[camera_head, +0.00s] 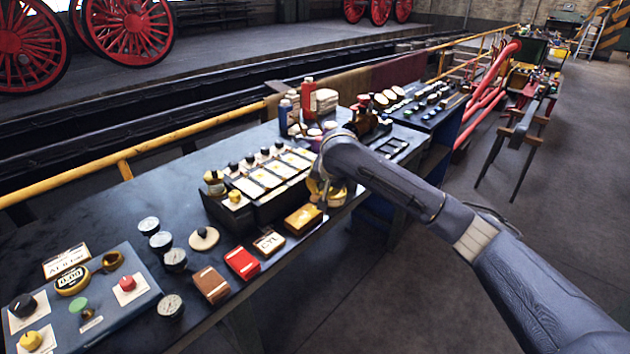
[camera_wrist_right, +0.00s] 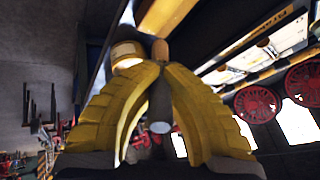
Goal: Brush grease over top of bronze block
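The bronze block (camera_head: 303,219) is a small golden block near the front edge of the dark bench, at the end of a row of blocks. It also shows at the top of the right wrist view (camera_wrist_right: 166,14). My right gripper (camera_head: 321,192) is just behind and above it. In the right wrist view, its yellow fingers (camera_wrist_right: 160,100) are closed around a dark brush handle (camera_wrist_right: 160,108). The brush's tan head (camera_wrist_right: 160,51) points toward the block; I cannot tell whether they touch. A round brass-coloured tin (camera_wrist_right: 125,54) stands close beside the brush. My left gripper is not in view.
A CYL-labelled block (camera_head: 269,242), a red block (camera_head: 242,263) and a brown block (camera_head: 211,285) sit along the front edge. A rack of pale cards (camera_head: 266,178) stands behind. Bottles (camera_head: 308,95), gauges (camera_head: 170,305) and a blue control panel (camera_head: 95,312) crowd the bench.

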